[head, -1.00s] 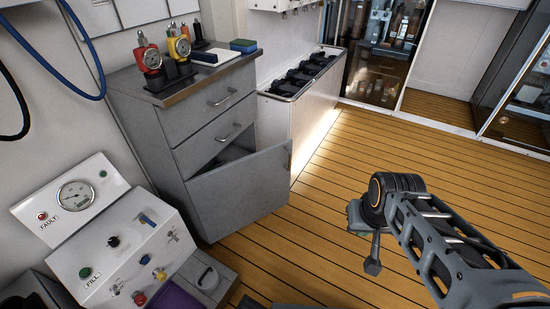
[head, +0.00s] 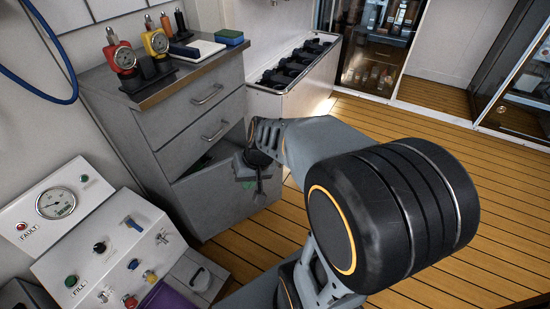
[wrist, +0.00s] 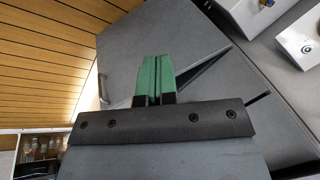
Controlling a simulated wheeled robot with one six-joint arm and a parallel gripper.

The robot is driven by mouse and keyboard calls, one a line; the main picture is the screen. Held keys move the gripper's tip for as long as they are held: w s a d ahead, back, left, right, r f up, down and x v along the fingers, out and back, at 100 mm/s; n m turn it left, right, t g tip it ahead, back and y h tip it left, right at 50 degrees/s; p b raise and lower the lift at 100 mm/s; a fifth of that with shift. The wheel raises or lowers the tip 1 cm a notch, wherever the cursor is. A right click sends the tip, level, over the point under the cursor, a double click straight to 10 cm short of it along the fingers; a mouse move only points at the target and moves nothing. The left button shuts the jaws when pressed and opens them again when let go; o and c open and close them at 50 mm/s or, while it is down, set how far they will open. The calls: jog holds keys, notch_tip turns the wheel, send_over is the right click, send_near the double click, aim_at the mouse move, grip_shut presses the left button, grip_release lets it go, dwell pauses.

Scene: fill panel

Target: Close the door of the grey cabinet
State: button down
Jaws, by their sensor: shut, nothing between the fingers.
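The grey cabinet (head: 165,135) stands against the left wall with two drawers on top. A handle (wrist: 103,88) shows at the panel's left edge. I cannot tell whether the fingers touch the door.
Gauges (head: 122,58) and a blue-green sponge (head: 229,38) lie on the cabinet top. A white fill panel (head: 105,250) with knobs stands at the front left. A white bin of dark items (head: 300,85) is behind the cabinet. The wooden floor (head: 450,165) at right is open.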

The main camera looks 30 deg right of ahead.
jog(key=w+d+f+m+t+y+p, duration=0.1)
jog(key=w+d+f+m+t, duration=0.1)
jog(key=w+d+f+m, duration=0.35)
jog(key=w+d+f+m+t+y+p, duration=0.1)
jog(key=w+d+f+m+t+p, duration=0.15)
jog(key=d, duration=0.65)
jog(key=s+d+f+m+t+h, duration=0.1)
jog(key=d+f+m, duration=0.1)
jog(key=d+f, duration=0.35)
jog(key=d+f+m+t+h, duration=0.2)
jog(key=d+m, duration=0.1)
jog(key=d, duration=0.5)
jog(key=r+b+x, duration=0.1)
jog(key=x, duration=1.2)
jog(key=shift+w, duration=0.5)
jog(key=shift+g, duration=0.25)
jog(key=shift+w+f+b, duration=0.1)
jog(key=shift+b, duration=0.2)
